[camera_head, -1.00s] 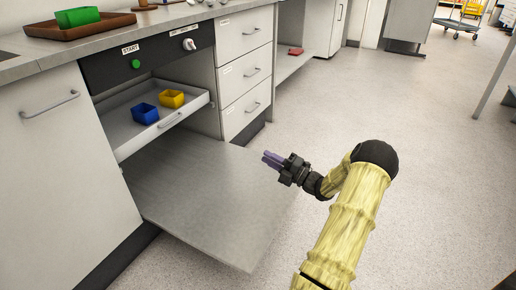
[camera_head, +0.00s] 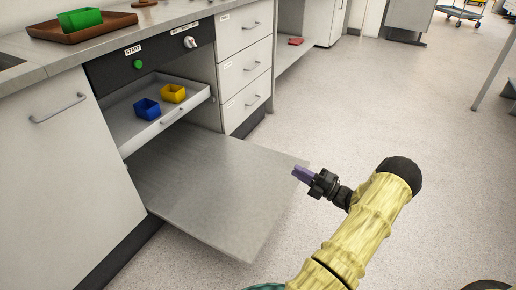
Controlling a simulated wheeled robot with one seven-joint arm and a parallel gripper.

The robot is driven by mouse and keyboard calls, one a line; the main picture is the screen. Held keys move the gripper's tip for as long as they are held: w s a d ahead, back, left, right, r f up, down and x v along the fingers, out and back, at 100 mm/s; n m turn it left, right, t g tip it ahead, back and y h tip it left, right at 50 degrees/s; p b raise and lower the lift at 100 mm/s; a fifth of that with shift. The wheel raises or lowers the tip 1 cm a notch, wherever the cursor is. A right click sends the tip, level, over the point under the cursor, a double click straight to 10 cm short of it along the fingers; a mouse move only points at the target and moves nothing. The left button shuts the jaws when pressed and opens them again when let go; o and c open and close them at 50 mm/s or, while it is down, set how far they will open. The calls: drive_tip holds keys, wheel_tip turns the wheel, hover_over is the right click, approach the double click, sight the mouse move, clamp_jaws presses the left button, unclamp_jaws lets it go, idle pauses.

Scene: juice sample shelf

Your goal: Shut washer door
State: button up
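The washer door (camera_head: 215,195) is a flat grey panel hinged at the bottom of the washer. It is folded down open, roughly level above the floor. The washer's front panel (camera_head: 160,52) is dark, with a green START button (camera_head: 138,64) and a knob. A rack (camera_head: 170,125) inside is partly pulled out and holds a blue cup (camera_head: 147,109) and a yellow cup (camera_head: 173,93). My gripper (camera_head: 299,173) is at the door's right outer corner, pointing left. Its purple fingers look close together. I cannot tell whether it touches the door.
A closed cabinet (camera_head: 75,160) stands left of the washer and a drawer unit (camera_head: 246,62) stands right of it. On the counter a brown tray (camera_head: 80,32) holds a green container (camera_head: 80,18). The floor (camera_head: 400,105) to the right is clear.

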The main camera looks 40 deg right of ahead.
drive_tip(key=shift+f, duration=0.1)
clamp_jaws()
drive_tip(key=s+f+n+b, duration=0.2)
drive_tip(key=f+n, duration=0.7)
drive_tip(key=f, duration=0.6)
drive_tip(key=s+a+f+n+b, duration=0.1)
drive_tip(key=s+f+n+b, duration=0.2)
drive_tip(key=f+n, duration=0.6)
wheel_tip(320, 180, down, 6)
drive_tip(key=s, duration=0.2)
drive_tip(key=shift+s+a+f, duration=0.15)
drive_tip(key=shift+s+f, duration=0.1)
drive_tip(key=shift+s, duration=0.05)
drive_tip(key=shift+w, duration=0.15)
drive_tip(key=w+a+r+b, duration=0.3)
drive_tip(key=w+r, duration=0.3)
drive_tip(key=w, duration=0.3)
drive_tip(key=shift+a+b, duration=0.4)
drive_tip(key=shift+b, duration=0.1)
drive_tip(key=shift+r+h, duration=0.2)
drive_tip(key=shift+h, duration=0.1)
